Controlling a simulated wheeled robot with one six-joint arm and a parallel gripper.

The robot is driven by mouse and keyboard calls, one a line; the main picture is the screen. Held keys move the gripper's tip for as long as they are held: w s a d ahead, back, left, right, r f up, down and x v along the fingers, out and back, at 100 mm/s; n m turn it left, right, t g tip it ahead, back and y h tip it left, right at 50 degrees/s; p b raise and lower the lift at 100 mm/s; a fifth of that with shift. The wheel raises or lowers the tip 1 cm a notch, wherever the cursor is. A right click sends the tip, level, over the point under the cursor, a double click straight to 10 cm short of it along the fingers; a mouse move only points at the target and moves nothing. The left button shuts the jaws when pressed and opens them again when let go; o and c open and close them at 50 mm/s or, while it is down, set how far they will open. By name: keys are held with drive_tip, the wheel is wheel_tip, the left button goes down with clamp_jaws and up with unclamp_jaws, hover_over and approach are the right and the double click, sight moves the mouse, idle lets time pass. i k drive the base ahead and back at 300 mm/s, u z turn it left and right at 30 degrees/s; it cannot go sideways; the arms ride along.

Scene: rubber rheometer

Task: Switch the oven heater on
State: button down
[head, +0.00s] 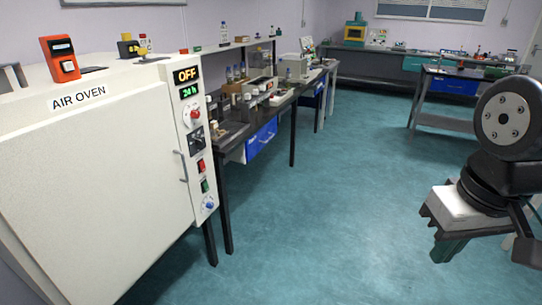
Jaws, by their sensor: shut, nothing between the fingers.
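The air oven (95,165) is a large cream cabinet at the left, with its door shut. Its control strip runs down the right edge of the front. At the top, an orange display (187,75) reads OFF, above a green display (189,91) that reads 24 h. Below are a red-and-white dial (192,114), a black selector (197,138), a red switch (201,166), a green switch (205,185) and a blue knob (210,203). Their small labels are unreadable. My gripper (446,248) is at the right, shut and empty, far from the oven.
An orange device (61,58) and a yellow-and-black item (129,47) stand on the oven top. A door handle (181,166) sticks out beside the controls. A bench (284,108) with instruments runs beyond the oven. The teal floor (320,225) between oven and gripper is clear.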

sight(202, 166)
drive_tip(key=z, duration=0.4)
drive_tip(key=k, duration=0.85)
drive_tip(key=u, duration=1)
drive_tip(key=i, duration=0.5)
drive_tip(key=z, duration=0.6)
drive_tip(key=k, duration=0.65)
drive_tip(key=z, duration=0.8)
drive_tip(key=i, duration=1)
drive_tip(key=u, duration=0.7)
drive_tip(key=i, duration=0.6)
drive_tip(key=u, duration=0.75)
